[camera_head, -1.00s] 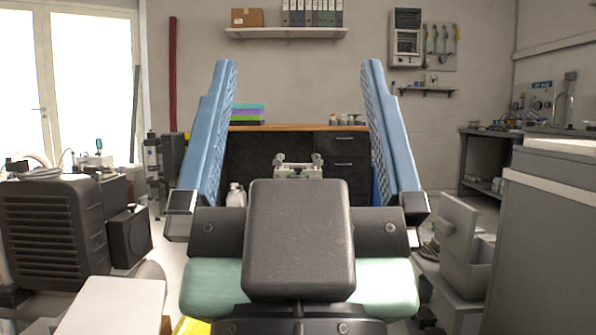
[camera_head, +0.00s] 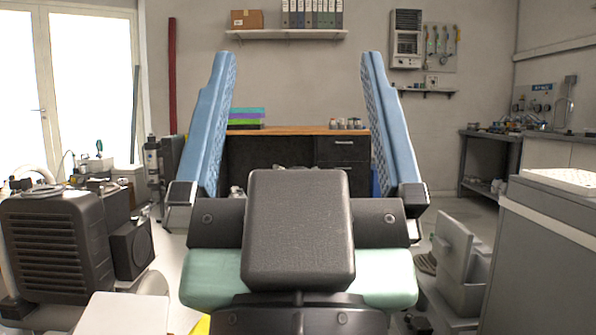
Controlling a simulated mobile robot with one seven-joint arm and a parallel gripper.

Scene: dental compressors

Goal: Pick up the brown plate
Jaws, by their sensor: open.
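No brown plate can be made out in this view. My gripper (camera_head: 298,60) points forward in the middle of the picture. Its two blue fingers stand wide apart, one left and one right of centre, with nothing visible held between them. My dark wrist and pale green arm parts fill the lower middle and hide the floor and things behind them.
A wooden-topped counter (camera_head: 280,130) with colored trays (camera_head: 246,118) and small jars stands ahead. A dark compressor (camera_head: 58,240) stands close at left. A grey cabinet (camera_head: 545,245) is near at right, with a dark workbench (camera_head: 480,165) behind it.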

